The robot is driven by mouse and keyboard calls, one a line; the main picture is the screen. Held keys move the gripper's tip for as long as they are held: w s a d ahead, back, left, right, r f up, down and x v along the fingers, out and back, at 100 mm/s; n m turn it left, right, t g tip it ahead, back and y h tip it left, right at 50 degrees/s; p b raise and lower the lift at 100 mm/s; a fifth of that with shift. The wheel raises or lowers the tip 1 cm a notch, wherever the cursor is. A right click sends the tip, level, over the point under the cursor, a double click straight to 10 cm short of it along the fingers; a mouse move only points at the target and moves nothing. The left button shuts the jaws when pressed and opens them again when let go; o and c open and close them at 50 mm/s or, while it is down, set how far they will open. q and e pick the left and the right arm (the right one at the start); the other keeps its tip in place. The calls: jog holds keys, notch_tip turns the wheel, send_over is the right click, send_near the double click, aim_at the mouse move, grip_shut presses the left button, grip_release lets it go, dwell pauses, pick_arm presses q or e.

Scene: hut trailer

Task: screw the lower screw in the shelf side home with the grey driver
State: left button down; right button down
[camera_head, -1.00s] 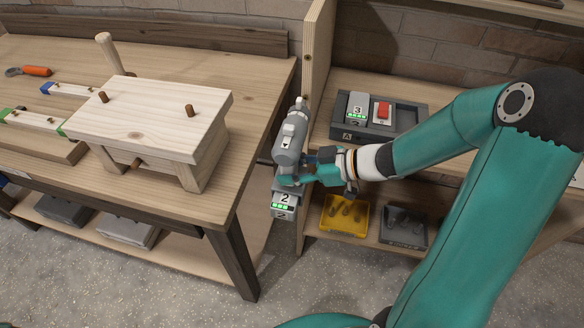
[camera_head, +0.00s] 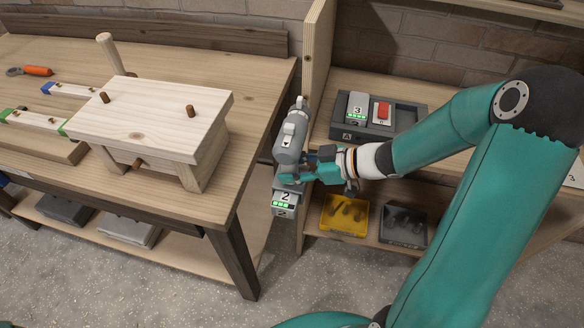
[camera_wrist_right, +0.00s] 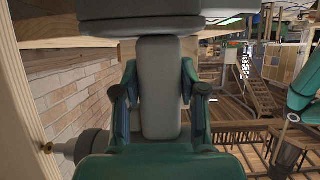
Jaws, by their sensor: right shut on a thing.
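The grey driver (camera_head: 290,142) is held upright beside the shelf side, with a battery marked 2 (camera_head: 285,203) at its foot. My right gripper (camera_head: 312,172) is shut around its handle; the handle also shows between the fingers in the right wrist view (camera_wrist_right: 160,90). The shelf side (camera_head: 318,55) is a pale upright board. My left gripper is out of view.
The workbench (camera_head: 255,110) with a small wooden stool (camera_head: 150,115) is close on the left. On the shelf are a charger tray (camera_head: 350,133) with a battery marked 3, a yellow bin (camera_head: 325,227) and a grey bin (camera_head: 403,240). Floor in front is clear.

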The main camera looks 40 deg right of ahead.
jog(key=shift+w+d+r, duration=0.1)
jog(key=shift+w+d, duration=0.15)
jog(key=shift+w+d+p, duration=0.45)
jog(key=shift+d+p, duration=0.1)
jog(key=shift+p, duration=0.05)
dwell(1.1)
jog(key=shift+s+a, duration=1)
jog(key=shift+a, duration=0.2)
jog(key=s+d+p, duration=0.1)
jog(key=s, duration=0.7)
jog(key=shift+d, duration=0.2)
